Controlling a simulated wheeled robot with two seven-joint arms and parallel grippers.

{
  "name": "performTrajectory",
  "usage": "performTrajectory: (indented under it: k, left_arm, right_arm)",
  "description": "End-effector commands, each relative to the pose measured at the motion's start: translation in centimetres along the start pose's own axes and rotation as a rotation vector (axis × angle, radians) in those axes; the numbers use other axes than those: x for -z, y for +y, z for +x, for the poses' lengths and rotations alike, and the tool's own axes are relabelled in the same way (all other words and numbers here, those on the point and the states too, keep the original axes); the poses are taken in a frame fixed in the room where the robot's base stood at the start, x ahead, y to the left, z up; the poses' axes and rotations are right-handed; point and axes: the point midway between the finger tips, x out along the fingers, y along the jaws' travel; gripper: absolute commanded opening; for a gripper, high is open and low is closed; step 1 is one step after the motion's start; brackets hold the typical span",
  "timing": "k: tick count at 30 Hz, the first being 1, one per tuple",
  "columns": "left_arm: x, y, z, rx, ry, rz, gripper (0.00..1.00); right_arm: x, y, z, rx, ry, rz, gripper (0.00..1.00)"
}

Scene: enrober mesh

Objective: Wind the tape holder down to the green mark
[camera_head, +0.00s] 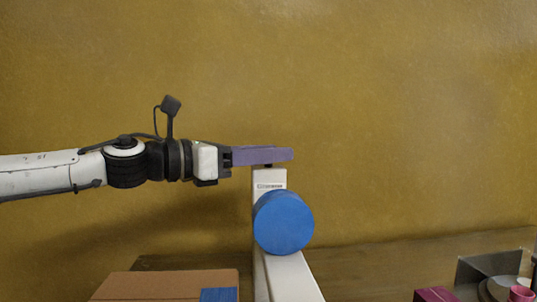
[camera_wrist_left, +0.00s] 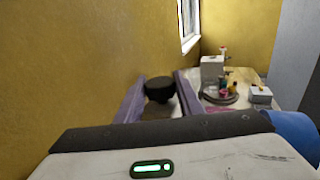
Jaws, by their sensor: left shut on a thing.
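A white upright post (camera_head: 268,178) stands near the middle of the head view. A large blue disc (camera_head: 283,222), perhaps part of the tape holder, is on its front, and its edge shows at the right of the left wrist view (camera_wrist_left: 296,132). My left gripper (camera_head: 285,155), with purple fingers, reaches in level from the left over the post's top. In the left wrist view, a round black knob (camera_wrist_left: 160,89) sits between the fingers, which are shut on it. I cannot make out a green mark on the post. My right gripper is not in view.
A cardboard box (camera_head: 160,285) with a blue patch is at the lower left. A dark grey open box (camera_head: 485,268), a pink cup (camera_head: 521,293) and a dark pink box (camera_head: 435,295) are at the lower right. A yellow wall stands behind.

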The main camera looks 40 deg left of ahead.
Motion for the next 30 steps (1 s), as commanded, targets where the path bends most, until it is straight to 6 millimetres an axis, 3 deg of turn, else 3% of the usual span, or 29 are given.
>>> performTrajectory:
  k: [16,30]
  left_arm:
    - [-0.3,0.2,0.1,0.395,-0.007,-0.006,0.12]
    - [-1.2,0.1,0.2,0.834,-0.008,-0.009,0.12]
  right_arm:
    - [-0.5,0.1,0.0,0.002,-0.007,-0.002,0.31]
    - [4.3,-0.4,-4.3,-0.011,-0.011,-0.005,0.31]
